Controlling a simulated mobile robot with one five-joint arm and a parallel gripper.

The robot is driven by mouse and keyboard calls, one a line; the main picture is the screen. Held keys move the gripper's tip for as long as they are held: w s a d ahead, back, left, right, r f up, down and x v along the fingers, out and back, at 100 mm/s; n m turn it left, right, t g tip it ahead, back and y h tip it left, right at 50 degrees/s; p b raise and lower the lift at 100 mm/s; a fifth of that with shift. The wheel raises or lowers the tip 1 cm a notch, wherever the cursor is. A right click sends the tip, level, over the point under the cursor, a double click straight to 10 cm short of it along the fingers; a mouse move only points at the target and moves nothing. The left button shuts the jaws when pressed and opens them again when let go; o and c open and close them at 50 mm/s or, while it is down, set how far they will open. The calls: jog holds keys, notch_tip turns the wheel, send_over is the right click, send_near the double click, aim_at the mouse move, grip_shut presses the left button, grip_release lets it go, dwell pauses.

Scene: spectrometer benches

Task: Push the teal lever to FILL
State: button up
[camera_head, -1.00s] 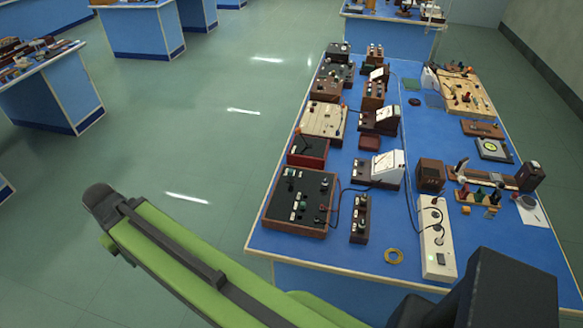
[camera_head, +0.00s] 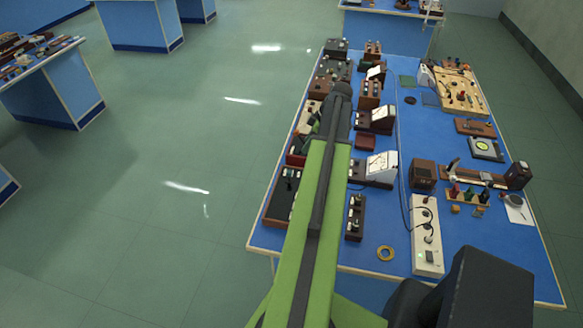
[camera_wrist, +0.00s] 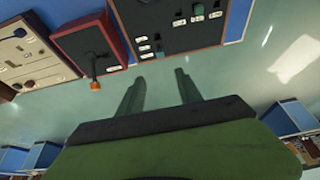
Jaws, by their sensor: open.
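My gripper (camera_wrist: 160,90) is open and empty in the wrist view, its two dark fingers spread with floor showing between them. A brown box with a dark panel (camera_wrist: 160,28) lies just beyond the fingertips, apart from them. A small teal-green lever or knob (camera_wrist: 197,9) stands on that panel near the picture's top; its label is too small to read. In the head view, the panel box (camera_head: 277,205) is partly covered by my green arm, and the teal part cannot be made out. My fingers cannot be made out in the head view.
A red box (camera_wrist: 88,45) with an orange-tipped lever (camera_wrist: 95,84) and a pale panel board (camera_wrist: 28,50) sit beside the panel box. Several instruments crowd the blue table (camera_head: 330,256). A brass ring (camera_head: 386,253) lies near its front edge. Open floor (camera_head: 150,220) lies left.

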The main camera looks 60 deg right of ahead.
aim_at(290, 172)
jog(key=b+x, duration=1.5)
jog(key=x, duration=0.2)
jog(key=shift+s+f+b, duration=0.1)
jog(key=shift+s+b, duration=0.1)
jog(key=shift+b, duration=0.15)
jog(key=shift+w+f+b, duration=0.25)
jog(key=shift+f+b, duration=0.05)
jog(key=shift+r, duration=0.1)
grip_shut()
